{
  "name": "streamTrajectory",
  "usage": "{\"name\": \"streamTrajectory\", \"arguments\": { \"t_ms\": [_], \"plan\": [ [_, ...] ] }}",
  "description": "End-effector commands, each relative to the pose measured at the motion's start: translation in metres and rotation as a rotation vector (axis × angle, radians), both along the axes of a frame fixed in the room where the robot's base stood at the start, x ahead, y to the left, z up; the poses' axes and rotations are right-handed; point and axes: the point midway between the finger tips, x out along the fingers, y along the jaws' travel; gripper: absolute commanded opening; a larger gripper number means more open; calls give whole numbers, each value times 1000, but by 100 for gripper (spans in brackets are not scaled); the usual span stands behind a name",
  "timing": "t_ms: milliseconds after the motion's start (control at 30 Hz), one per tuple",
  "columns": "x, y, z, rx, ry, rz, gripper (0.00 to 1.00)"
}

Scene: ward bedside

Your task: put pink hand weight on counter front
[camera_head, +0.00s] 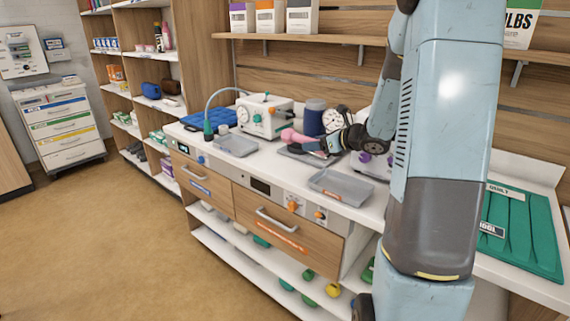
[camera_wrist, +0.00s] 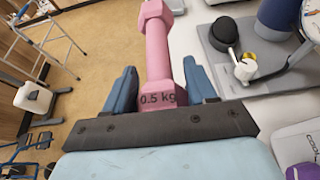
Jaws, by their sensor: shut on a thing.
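The pink hand weight (camera_wrist: 158,55) is in my gripper (camera_wrist: 165,88), with one end, marked "0.5 kg", between the two blue fingers and the other end pointing away. In the head view the pink weight (camera_head: 297,136) shows at the tip of my gripper (camera_head: 322,145), over the middle of the counter. My gripper is shut on it. The white counter (camera_head: 262,166) runs along the wall, with its front edge above the drawers. I cannot tell how high the weight is above the counter.
Grey trays (camera_head: 236,145) and (camera_head: 341,187) stand near the counter's front edge. A white device with a hose (camera_head: 264,116) and a dark blue canister (camera_head: 314,117) stand behind. A grey base plate (camera_wrist: 222,62) lies beside the weight. Bare counter shows between the two trays.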

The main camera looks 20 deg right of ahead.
Motion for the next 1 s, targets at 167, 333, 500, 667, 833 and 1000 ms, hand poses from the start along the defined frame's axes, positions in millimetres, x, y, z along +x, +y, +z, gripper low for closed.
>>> {"name": "streamTrajectory", "arguments": {
  "t_ms": [167, 333, 500, 667, 833, 1000],
  "plan": [
    [33, 23, -14, 2, -1, 27, 4],
    [65, 38, -28, 2, -1, 39, 4],
    [91, 47, -47, 2, 2, 41, 4],
    [109, 52, -69, 2, 0, 41, 4],
    [122, 55, -85, 1, 0, 42, 4],
    [127, 56, -90, 0, -3, 41, 4]
  ]
}}
